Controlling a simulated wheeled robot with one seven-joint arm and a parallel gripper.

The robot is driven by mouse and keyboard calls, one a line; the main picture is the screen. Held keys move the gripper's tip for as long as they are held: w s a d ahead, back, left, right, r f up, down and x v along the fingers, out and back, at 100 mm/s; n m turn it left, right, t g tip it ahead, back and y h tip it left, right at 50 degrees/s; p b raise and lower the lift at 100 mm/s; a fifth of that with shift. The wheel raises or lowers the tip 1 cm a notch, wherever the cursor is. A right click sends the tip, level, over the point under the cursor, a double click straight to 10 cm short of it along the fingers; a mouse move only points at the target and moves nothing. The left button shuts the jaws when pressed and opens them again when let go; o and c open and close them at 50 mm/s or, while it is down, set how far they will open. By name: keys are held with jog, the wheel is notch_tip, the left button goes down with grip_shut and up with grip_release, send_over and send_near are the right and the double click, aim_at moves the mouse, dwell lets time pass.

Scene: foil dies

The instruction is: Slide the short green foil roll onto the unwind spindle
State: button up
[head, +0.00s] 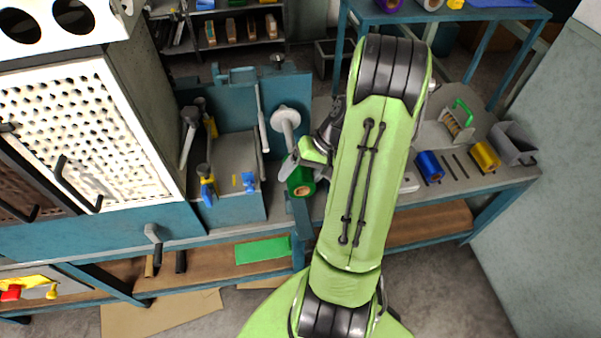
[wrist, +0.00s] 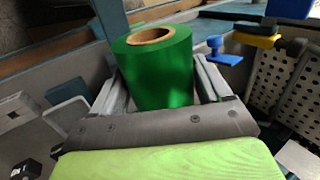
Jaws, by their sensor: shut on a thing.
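The short green foil roll (head: 301,183) is held between the fingers of my gripper (head: 291,165), in the air in front of the blue machine. In the wrist view the green roll (wrist: 158,72) sits between both finger pads, its brown core opening showing at the top. A pale spindle with a round grey flange (head: 286,119) sticks out just above and behind the roll in the head view; I take it for the unwind spindle. The roll is close to its lower end, and I cannot tell whether they touch. My arm hides part of the bench to the right.
A blue roll (head: 429,167) and a yellow roll (head: 485,156) stand on the bench at right, near a grey bin (head: 513,143) and a green-handled brush (head: 459,119). The perforated panel (head: 77,135) is at left. A green sheet (head: 263,250) lies on the lower shelf.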

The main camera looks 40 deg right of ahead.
aim_at(291, 133)
jog(key=shift+w+d+p, duration=0.95)
jog(key=shift+w+d, duration=0.2)
jog(key=shift+w, duration=0.5)
jog(key=shift+w+d+p, duration=0.9)
jog(key=shift+w+d, duration=0.2)
jog(key=shift+w, duration=0.55)
jog(key=shift+w+d+p, duration=0.95)
jog(key=shift+w+d, duration=0.2)
jog(key=shift+w, duration=0.5)
jog(key=shift+w+d, duration=0.15)
jog(key=shift+w, duration=0.1)
jog(key=shift+w+d+p, duration=0.4)
jog(key=shift+w+p, duration=0.05)
jog(key=shift+w, duration=0.15)
jog(key=o, duration=1.2)
jog(key=shift+o, duration=0.2)
jog(key=p+v, duration=0.2)
jog(key=v, duration=1.4)
